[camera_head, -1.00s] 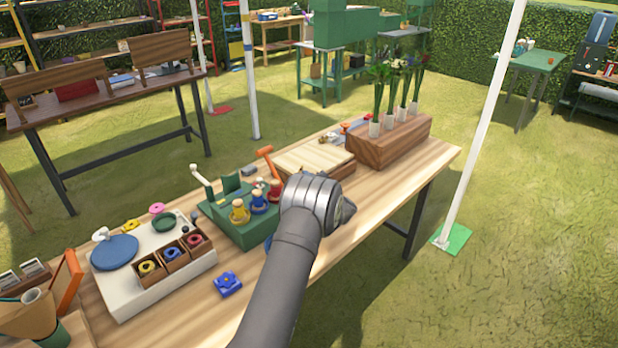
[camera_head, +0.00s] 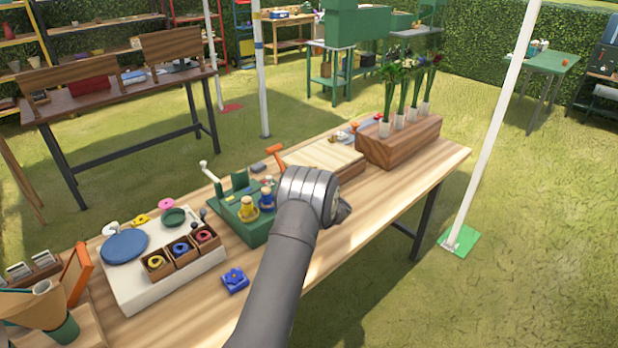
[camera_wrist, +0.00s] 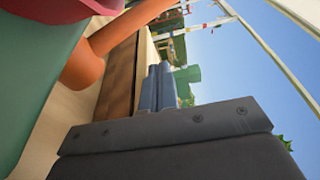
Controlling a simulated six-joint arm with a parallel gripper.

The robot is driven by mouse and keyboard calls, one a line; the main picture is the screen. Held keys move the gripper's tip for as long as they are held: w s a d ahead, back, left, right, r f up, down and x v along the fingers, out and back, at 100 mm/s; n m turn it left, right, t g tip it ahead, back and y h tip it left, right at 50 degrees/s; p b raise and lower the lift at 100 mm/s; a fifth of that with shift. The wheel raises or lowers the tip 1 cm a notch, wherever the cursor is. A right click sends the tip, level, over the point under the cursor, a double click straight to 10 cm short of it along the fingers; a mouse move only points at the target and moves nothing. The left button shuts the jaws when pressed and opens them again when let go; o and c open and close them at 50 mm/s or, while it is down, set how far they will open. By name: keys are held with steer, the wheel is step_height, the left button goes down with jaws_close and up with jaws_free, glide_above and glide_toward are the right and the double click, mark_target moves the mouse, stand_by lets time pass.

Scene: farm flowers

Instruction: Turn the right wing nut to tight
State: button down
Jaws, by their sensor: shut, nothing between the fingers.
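A green fixture (camera_head: 247,226) stands on the wooden table. On it a yellow knob-like piece (camera_head: 248,208) and a blue one (camera_head: 266,200) stand upright; I cannot make out wings on them. The red piece at the right end is hidden behind my arm in the head view. In the wrist view a red part (camera_wrist: 40,12) shows close at the upper left, above a green surface (camera_wrist: 30,85). My gripper (camera_wrist: 160,72) is shut and empty, beside an orange handle (camera_wrist: 110,40) in the wrist view. Its fingers are hidden in the head view.
The orange handle rises behind the fixture in the head view (camera_head: 275,156). A pale slatted box (camera_head: 325,158) and a wooden flower block (camera_head: 398,142) stand to the right. A white tray (camera_head: 150,290) and a blue flower piece (camera_head: 235,280) lie left. The table's front right is clear.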

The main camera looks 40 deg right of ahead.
steer(key=shift+w+a, duration=0.2)
steer(key=shift+w, duration=0.45)
steer(key=shift+w, duration=0.1)
stand_by(1.3)
